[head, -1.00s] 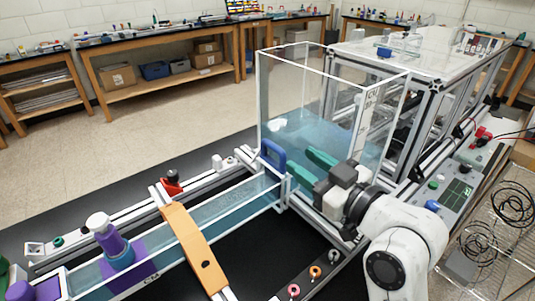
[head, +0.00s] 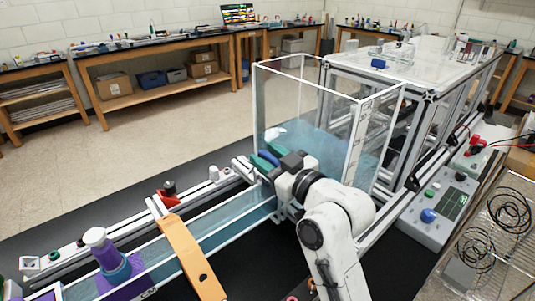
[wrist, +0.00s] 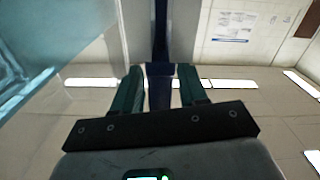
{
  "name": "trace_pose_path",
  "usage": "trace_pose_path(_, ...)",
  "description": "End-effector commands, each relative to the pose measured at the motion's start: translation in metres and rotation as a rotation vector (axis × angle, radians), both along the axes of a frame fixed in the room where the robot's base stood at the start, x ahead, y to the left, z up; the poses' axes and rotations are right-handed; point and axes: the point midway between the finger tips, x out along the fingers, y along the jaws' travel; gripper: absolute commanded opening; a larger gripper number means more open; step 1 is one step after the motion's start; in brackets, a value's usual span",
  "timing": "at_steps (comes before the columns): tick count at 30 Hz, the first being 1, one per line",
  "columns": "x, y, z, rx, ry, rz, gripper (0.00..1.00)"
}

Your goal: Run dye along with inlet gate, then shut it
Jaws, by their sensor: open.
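The inlet gate's blue handle (head: 268,157) stands at the end of the narrow water channel (head: 215,222), where it meets the large clear tank (head: 318,125). My gripper (head: 263,161) is open, with its green fingers on either side of the handle. In the wrist view my gripper (wrist: 160,90) has a dark blue upright strip, the handle (wrist: 160,72), between its two fingers. I cannot tell whether either finger touches it. A purple piece with a white cap (head: 95,237), possibly the dye holder, stands on the channel at the lower left.
An orange bar (head: 192,258) crosses the channel. A control box (head: 437,210) with a blue knob and green button stands at the right, beside coiled black cables (head: 508,208). Frame rails and the tank wall are close to my gripper.

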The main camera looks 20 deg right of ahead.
Motion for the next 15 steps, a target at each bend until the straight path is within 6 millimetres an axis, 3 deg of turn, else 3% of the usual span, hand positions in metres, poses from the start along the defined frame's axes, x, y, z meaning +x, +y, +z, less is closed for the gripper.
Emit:
trace_pose_path(9,0.0028,0.0008,-0.0001,0.0,0.0,0.0,0.42)
trace_pose_path(15,0.0026,0.0007,-0.0001,0.0,0.0,0.0,0.24)
